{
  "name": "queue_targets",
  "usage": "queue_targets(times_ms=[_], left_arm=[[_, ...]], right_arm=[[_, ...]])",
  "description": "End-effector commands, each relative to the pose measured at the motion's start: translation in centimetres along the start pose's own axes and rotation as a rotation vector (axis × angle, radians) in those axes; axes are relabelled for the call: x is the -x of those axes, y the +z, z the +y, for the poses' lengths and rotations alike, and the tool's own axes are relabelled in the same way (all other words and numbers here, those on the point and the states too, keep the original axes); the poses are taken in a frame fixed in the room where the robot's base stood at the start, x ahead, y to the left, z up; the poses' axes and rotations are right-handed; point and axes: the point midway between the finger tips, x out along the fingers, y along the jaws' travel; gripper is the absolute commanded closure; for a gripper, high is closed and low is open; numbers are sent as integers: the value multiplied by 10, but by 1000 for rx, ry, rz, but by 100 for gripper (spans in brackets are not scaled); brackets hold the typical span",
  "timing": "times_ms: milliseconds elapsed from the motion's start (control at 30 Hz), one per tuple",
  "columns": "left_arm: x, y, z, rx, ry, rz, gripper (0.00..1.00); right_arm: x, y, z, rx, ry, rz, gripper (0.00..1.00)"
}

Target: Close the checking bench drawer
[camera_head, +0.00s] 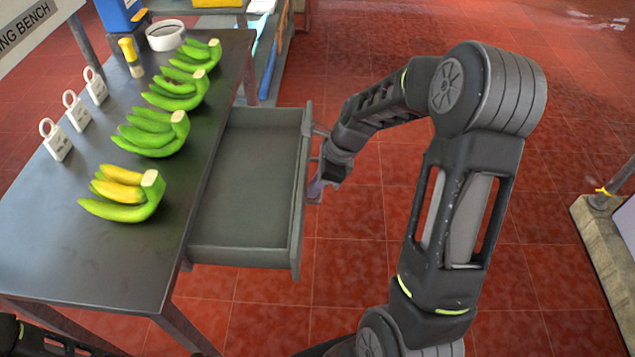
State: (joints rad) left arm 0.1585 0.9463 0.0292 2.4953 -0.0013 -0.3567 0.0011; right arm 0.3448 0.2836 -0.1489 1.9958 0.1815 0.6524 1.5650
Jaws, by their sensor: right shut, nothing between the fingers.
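The checking bench (95,235) is a dark table on the left, with part of its sign (30,27) at the top left. Its grey drawer (245,190) is pulled out to the right and looks empty inside. My right gripper (316,187) is shut and empty at the outer side of the drawer front (301,200), by its handle (318,135). I cannot tell whether the gripper touches the drawer. The left gripper is not visible; only a dark arm part shows at the lower left.
Several green banana hands (150,135) lie on the bench, one with yellow fruit (120,191). White tags (77,110), a yellow-handled brush (131,57) and a white bowl (165,36) stand there too. Red tiled floor (360,235) is open to the drawer's right.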

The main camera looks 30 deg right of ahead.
Motion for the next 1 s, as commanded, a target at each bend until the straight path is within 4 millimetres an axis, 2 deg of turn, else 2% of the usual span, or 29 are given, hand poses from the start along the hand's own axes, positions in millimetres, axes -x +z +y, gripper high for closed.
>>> queue_targets(times_ms=[267,467,667,1000], left_arm=[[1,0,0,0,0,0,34],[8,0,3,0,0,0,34],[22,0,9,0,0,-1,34],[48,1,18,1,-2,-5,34]], right_arm=[[0,2,0,1,0,0,100],[-4,18,0,4,2,0,100],[-18,57,1,8,4,0,100],[-56,150,2,8,3,1,100]])
